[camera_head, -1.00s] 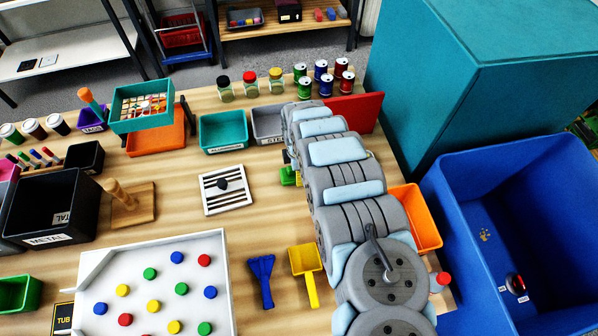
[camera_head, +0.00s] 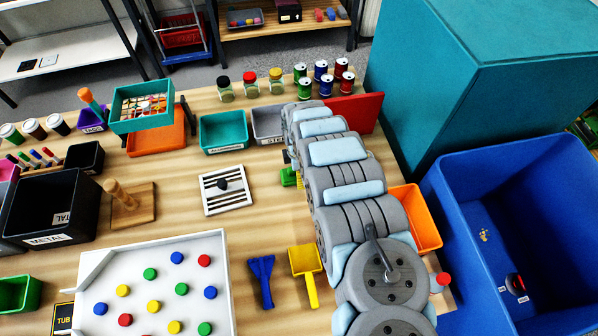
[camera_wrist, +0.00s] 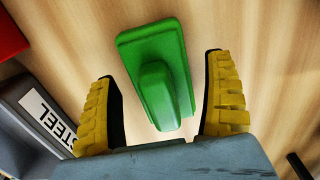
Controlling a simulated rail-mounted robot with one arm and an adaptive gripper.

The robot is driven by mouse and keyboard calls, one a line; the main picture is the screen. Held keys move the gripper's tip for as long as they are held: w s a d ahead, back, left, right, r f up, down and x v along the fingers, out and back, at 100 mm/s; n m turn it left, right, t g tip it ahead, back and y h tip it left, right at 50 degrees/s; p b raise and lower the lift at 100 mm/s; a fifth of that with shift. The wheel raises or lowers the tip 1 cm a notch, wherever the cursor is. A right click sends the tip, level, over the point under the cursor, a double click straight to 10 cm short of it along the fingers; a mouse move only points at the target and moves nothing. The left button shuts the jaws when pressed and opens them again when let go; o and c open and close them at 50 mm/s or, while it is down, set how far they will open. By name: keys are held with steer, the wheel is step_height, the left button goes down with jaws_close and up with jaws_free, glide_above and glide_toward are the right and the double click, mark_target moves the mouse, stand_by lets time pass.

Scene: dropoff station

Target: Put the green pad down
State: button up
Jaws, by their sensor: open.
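The green pad (camera_wrist: 154,52) has a flat rectangular base with a raised rounded grip on top. In the wrist view it lies on the wooden table, between and beyond the fingertips of my gripper (camera_wrist: 166,100). The two yellow ribbed fingers are spread wide, with clear gaps on both sides of the pad, and touch nothing that I can see. In the head view only a small green part of the pad (camera_head: 288,177) shows left of my arm, and the arm hides most of the gripper.
A grey bin labelled STEEL (camera_wrist: 35,115) stands close to the left finger. A red object (camera_wrist: 10,38) is at the upper left of the wrist view. In the head view, a white slotted plate (camera_head: 209,200) lies left of the pad and an orange bin (camera_head: 428,240) stands right of my arm.

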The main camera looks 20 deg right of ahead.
steer(key=shift+r+p, duration=0.3)
steer(key=shift+r, duration=5.55)
